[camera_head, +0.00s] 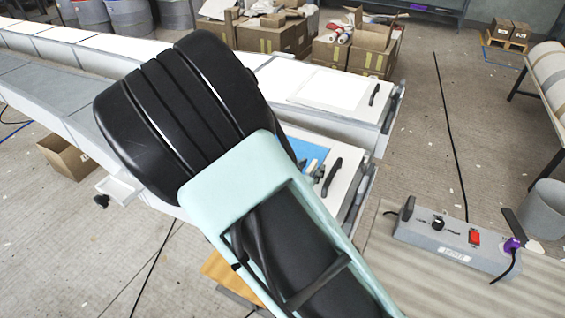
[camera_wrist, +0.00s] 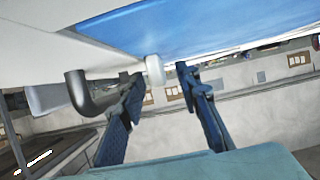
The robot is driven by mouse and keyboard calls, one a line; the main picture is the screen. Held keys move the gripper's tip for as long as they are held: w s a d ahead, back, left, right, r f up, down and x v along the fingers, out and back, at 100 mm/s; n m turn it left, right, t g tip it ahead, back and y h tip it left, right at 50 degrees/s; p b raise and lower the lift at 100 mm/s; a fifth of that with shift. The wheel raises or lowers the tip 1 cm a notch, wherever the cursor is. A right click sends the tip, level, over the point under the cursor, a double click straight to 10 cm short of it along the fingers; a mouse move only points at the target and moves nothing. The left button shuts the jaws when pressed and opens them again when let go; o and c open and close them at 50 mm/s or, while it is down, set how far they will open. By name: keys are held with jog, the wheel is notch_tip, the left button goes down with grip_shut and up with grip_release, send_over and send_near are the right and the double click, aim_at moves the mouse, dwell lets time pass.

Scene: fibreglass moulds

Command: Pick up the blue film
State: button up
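The blue film (camera_head: 308,149) lies on a white mould in the head view, largely hidden behind my arm. In the wrist view the blue film (camera_wrist: 190,28) fills the upper part as a wide, flat blue area. My gripper (camera_wrist: 160,79) is open, with its two dark fingers apart, just below the film's edge in that picture. A small white rounded piece (camera_wrist: 155,70) shows between the fingertips. I cannot tell whether the fingers touch it or the film. My arm hides most of the gripper in the head view.
A dark handle (camera_head: 332,177) stands on the mould beside the film; this handle (camera_wrist: 92,95) is close to the left finger in the wrist view. A grey control box (camera_head: 457,241) sits at right. Cardboard boxes (camera_head: 270,37) stand behind the moulds.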

jog(key=shift+w, duration=0.1)
grip_shut()
jog(key=shift+w+r, duration=0.1)
dwell(0.5)
